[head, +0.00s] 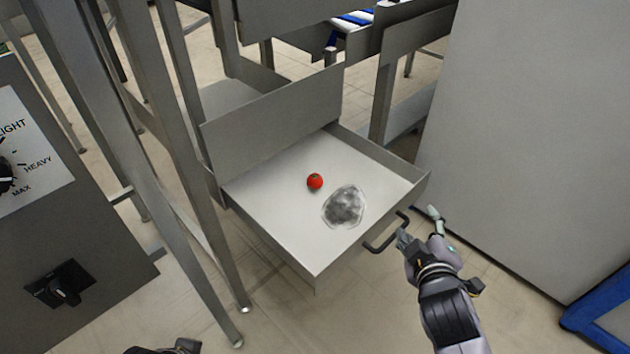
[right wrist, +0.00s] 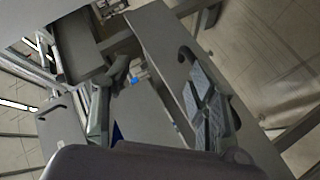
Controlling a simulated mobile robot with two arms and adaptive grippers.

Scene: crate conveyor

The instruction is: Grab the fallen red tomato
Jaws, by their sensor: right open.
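The red tomato (head: 315,182) lies on the white floor of an open metal drawer (head: 262,210), left of a grey mottled patch (head: 345,206). The tomato does not show in the right wrist view. My right gripper (head: 420,226) is open and empty outside the drawer's front, at the right end of its dark handle (head: 384,243). One finger is close to the handle; I cannot tell whether it touches. In the right wrist view, the fingers (right wrist: 155,105) are spread apart. A dark part at the bottom left edge may be my left gripper (head: 178,347); its fingers are hidden.
A grey cabinet wall (head: 530,130) stands close to the right of my right gripper. Metal posts (head: 190,190) and a control panel (head: 70,220) are on the left. A blue frame (head: 595,310) is at the lower right. The space above the drawer floor is open.

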